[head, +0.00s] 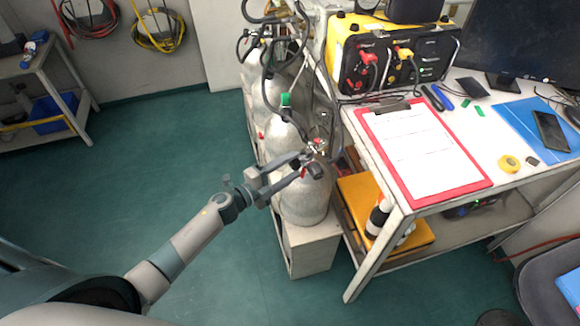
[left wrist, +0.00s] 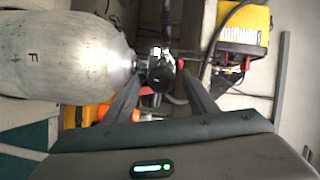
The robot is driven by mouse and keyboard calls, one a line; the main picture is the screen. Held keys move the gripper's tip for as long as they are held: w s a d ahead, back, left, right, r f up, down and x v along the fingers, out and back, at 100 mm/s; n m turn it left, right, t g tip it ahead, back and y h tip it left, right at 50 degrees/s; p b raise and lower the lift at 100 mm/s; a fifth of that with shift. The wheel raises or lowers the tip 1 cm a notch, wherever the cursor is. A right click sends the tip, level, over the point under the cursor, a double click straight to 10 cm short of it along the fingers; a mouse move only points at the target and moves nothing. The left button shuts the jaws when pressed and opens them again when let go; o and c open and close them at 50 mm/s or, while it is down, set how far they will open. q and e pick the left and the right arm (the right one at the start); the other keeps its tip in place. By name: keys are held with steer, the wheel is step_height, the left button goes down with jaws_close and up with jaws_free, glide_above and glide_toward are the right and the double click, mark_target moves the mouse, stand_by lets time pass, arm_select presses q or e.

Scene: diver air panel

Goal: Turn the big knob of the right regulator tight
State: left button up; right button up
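A silver gas cylinder (head: 303,205) stands nearest to me beside the table, with a regulator (head: 318,148) at its top. The regulator shows a dark knob (head: 316,171) and red parts. In the left wrist view the cylinder (left wrist: 62,58) lies sideways in the picture, and the dark knob (left wrist: 161,74) is at its neck. My left gripper (head: 303,166) reaches the regulator from the left. Its fingers (left wrist: 160,88) are apart, on either side of the knob, with some gap seeming to show. Contact is hard to tell. My right gripper is not in view.
More cylinders with black hoses stand behind, one with a green top (head: 286,100). The table at right holds a yellow air panel (head: 395,58), a red clipboard (head: 424,152) and a monitor (head: 520,40). A yellow case (head: 358,195) is on its lower shelf. The floor (head: 150,150) at left is clear.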

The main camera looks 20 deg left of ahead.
arm_select(q)
steer(key=shift+s+r, duration=0.1)
steer(key=shift+s+a, duration=0.2)
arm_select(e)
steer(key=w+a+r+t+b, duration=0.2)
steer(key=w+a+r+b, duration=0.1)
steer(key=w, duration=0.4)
arm_select(q)
steer(key=s+a+n+h+b, duration=0.1)
steer(key=s+a+n+b, duration=0.2)
steer(key=s+a+n, duration=0.7)
steer(key=s+n, duration=0.3)
steer(key=shift+s+h, duration=0.15)
steer(key=shift+h, duration=0.15)
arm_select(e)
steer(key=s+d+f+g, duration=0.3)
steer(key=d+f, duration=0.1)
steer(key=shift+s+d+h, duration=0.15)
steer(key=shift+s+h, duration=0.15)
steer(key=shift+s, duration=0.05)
